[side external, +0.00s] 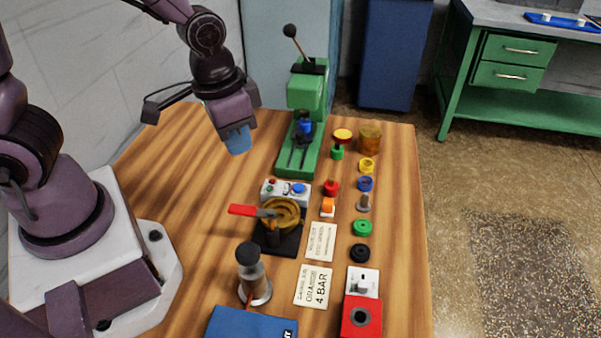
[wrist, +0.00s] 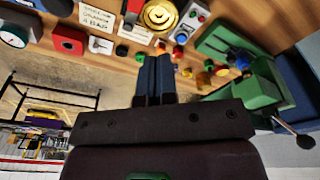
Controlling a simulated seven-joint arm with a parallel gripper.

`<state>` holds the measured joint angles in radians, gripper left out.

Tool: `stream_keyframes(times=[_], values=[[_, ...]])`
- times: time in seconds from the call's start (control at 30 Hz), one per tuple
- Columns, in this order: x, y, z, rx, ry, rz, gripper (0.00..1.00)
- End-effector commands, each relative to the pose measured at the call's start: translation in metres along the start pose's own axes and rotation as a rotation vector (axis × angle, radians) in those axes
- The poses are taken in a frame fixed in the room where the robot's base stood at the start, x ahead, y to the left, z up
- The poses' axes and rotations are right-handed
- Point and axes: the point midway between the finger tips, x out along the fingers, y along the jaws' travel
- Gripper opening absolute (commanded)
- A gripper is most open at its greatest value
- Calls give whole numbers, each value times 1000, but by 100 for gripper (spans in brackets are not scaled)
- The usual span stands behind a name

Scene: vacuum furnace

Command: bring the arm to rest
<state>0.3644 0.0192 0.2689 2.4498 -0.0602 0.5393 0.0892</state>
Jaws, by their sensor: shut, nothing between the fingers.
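My gripper (side external: 238,142) hangs above the back left part of the wooden table (side external: 185,190), left of the green press. Its blue fingers are together with nothing between them, and it touches nothing that I can see. In the wrist view the closed fingers of my gripper (wrist: 154,62) show in the middle, with the table items beyond them. My arm is bent, with the gripper pointing down and a little tilted.
A green lever press (side external: 307,95) stands right of my gripper. A brass dish with a red handle (side external: 243,210), a button box (side external: 287,190), a glass cylinder (side external: 254,280) and several coloured caps and knobs stand further forward. The table's left part is clear.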

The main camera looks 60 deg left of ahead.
Motion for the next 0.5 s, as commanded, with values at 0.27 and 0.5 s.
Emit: stream_keyframes(times=[0.27, 0.5], values=[[-98, -3, 34, -61, 114, 17, 0], [-146, -12, 48, -94, 306, -46, 0]])
